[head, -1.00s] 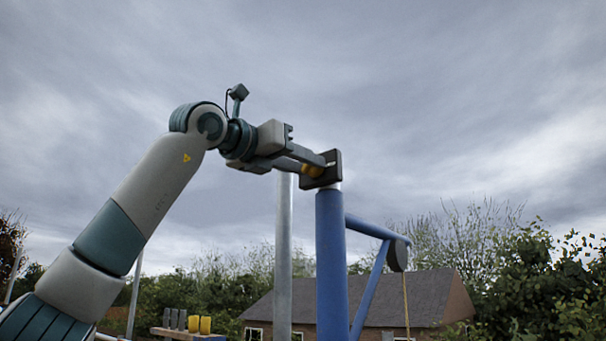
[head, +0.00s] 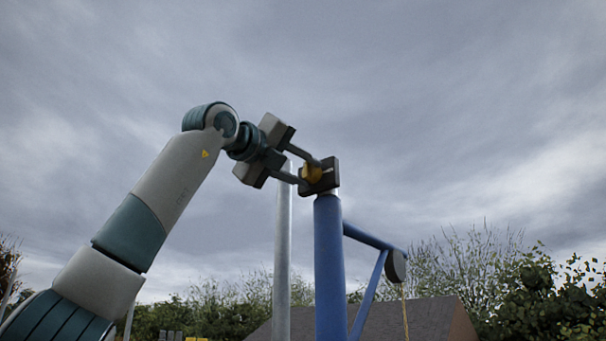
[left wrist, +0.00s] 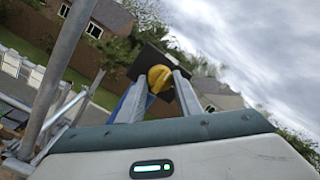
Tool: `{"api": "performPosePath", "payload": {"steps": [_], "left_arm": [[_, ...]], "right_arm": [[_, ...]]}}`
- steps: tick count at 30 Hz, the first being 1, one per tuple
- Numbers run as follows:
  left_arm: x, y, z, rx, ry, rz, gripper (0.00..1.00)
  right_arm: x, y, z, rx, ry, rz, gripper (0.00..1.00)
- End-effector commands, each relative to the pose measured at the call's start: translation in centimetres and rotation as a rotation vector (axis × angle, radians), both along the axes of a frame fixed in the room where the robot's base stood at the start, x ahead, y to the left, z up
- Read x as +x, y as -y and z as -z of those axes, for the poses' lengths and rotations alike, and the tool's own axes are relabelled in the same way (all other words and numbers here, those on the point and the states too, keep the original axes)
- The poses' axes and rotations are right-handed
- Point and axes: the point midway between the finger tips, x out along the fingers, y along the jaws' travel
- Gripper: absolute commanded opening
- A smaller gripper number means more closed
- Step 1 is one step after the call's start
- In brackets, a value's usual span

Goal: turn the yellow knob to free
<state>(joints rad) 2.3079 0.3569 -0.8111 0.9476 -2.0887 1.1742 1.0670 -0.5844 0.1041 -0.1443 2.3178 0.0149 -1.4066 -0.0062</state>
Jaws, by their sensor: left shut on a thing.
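The yellow knob (head: 312,173) sits on the face of a dark box (head: 331,176) on top of the blue post (head: 329,265). My left gripper (head: 313,172) reaches it from the left, its two fingers closed around the knob. In the left wrist view the knob (left wrist: 159,78) shows between the fingertips, with the dark box (left wrist: 150,60) behind it. The fingers hide part of the knob, and I cannot read any marking of its setting. My right gripper is not in view.
A blue bracket arm with a dark pulley (head: 396,265) and a hanging rope extends right of the post. A grey metal pole (head: 282,250) stands just left of the post. A house roof (head: 400,318) and trees lie behind. Open sky surrounds the gripper.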

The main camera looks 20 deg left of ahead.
Motion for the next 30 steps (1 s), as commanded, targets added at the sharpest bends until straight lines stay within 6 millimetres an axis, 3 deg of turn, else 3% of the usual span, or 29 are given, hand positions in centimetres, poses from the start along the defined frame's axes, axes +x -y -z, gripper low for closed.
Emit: {"api": "performPosePath", "payload": {"steps": [15,16,18,30], "left_arm": [[-0.1,-0.12,-0.24,-0.03,-0.006,0.0,0.09],[-0.1,-0.12,-0.24,-0.03,-0.006,0.0,0.36],[-0.08,-0.12,-0.22,-0.03,-0.006,0.0,0.5],[-0.26,-0.13,-0.02,-0.026,-0.007,-0.001,0.5]], "right_arm": [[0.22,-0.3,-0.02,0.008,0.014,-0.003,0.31],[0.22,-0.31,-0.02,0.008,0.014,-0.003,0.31],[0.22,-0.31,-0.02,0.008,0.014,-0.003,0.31],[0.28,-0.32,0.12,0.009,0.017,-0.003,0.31]]}}
